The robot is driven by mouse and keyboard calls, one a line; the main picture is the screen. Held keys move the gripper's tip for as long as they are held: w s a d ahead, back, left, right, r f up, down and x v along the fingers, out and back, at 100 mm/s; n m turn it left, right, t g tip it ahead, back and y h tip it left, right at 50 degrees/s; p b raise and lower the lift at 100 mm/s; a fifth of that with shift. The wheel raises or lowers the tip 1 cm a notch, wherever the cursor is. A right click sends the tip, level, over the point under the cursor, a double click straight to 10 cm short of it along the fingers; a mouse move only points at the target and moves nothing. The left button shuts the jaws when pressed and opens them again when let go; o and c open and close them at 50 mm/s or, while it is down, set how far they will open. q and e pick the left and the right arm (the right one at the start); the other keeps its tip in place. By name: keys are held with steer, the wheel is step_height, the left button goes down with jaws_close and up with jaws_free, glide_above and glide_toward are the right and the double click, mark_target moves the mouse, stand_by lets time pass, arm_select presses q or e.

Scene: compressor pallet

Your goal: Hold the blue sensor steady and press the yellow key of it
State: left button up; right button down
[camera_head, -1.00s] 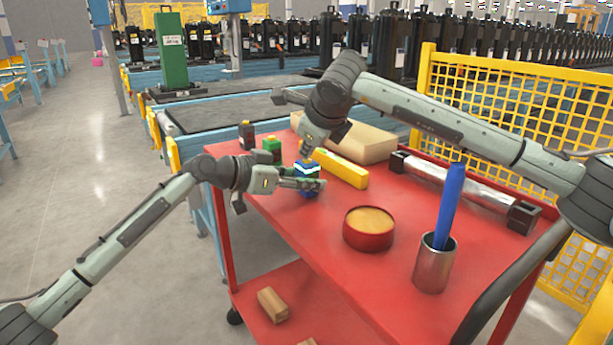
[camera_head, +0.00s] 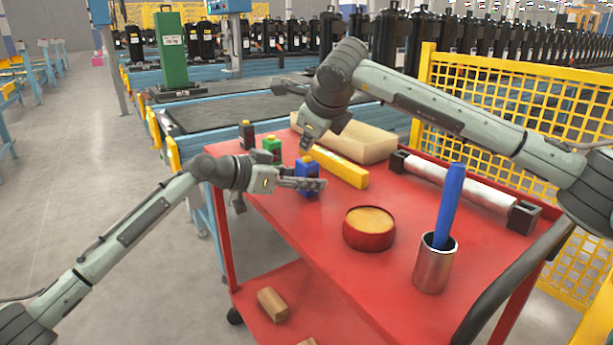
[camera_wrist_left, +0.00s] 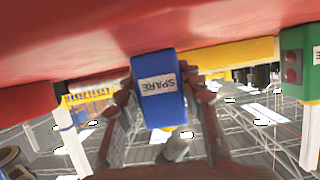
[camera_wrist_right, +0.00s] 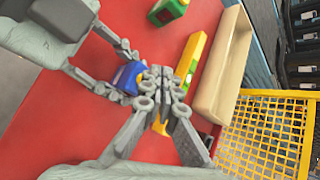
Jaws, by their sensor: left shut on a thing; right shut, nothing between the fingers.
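The blue sensor (camera_head: 306,180) stands on the red cart top, with its yellow key (camera_head: 308,159) on top. My left gripper (camera_head: 302,184) is shut on the sensor from the side. In the left wrist view, the sensor (camera_wrist_left: 160,92) sits between the fingers, its "SPARE" label upside down. My right gripper (camera_head: 305,147) is shut and empty, pointing down just above the key. In the right wrist view, its closed fingers (camera_wrist_right: 160,88) are beside the sensor (camera_wrist_right: 128,78) and partly hide the key. I cannot tell whether they touch it.
A green unit (camera_head: 272,147) and a dark unit (camera_head: 246,134) stand behind to the left. A yellow bar (camera_head: 340,167) and a tan tray (camera_head: 370,148) lie behind to the right. A round red container (camera_head: 369,238) and a metal cup (camera_head: 435,268) stand towards the front.

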steer(key=shift+r, duration=0.15)
steer(key=shift+r, duration=2.45)
arm_select(q)
steer(key=o, duration=1.3)
steer(key=shift+a, duration=0.1)
